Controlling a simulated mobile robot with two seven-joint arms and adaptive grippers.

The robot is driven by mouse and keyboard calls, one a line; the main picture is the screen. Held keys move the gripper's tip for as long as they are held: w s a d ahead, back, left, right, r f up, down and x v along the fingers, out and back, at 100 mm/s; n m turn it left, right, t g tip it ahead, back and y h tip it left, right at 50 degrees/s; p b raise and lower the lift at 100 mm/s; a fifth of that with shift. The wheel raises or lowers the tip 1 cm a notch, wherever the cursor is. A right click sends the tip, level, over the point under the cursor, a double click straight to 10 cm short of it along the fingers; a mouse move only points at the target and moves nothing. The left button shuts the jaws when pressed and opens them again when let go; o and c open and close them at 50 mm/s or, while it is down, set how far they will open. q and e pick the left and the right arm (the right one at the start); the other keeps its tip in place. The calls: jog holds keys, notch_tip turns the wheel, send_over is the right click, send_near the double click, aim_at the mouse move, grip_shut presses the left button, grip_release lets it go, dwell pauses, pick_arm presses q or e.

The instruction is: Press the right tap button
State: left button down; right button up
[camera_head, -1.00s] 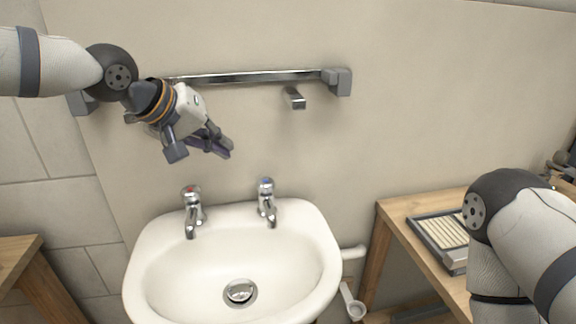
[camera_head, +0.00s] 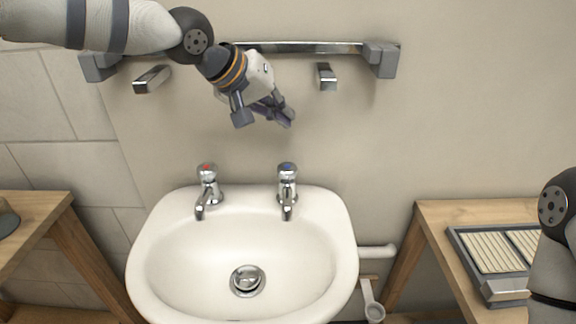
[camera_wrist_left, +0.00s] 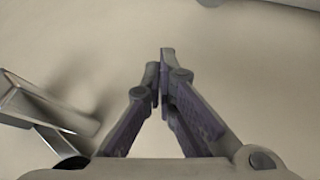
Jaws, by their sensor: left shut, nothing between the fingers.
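The right tap (camera_head: 288,190) is chrome with a blue-marked button (camera_head: 287,168) on top, at the back right of the white sink (camera_head: 341,262). The left tap (camera_head: 208,190) has a red-marked button (camera_head: 206,168). My left gripper (camera_head: 286,117) is shut and empty, in front of the wall above the right tap and apart from it. Its closed fingers also show in the left wrist view (camera_wrist_left: 163,75). My right arm shows at the right edge, but its gripper is out of view.
A chrome rail (camera_head: 310,47) with grey end brackets runs along the wall behind my left arm. A chrome hook (camera_head: 327,76) sits below it. Wooden benches stand left (camera_head: 40,205) and right (camera_head: 450,212); the right one holds a grey tray (camera_head: 462,250).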

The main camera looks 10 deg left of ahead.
pick_arm(q)
send_over(284, 165)
notch_tip(284, 165, down, 6)
jog(key=shift+s+r+b, duration=0.1)
jog(key=shift+r+b, duration=0.1)
jog(key=shift+b, duration=0.2)
jog(key=shift+f, duration=1)
dwell(0.3)
jog(key=shift+f+p, duration=0.35)
jog(key=shift+f, duration=0.05)
jog(key=shift+f, duration=0.8)
dwell(0.8)
jog(key=shift+r, duration=1.15)
jog(key=shift+r, duration=0.1)
jog(key=shift+r, duration=2.45)
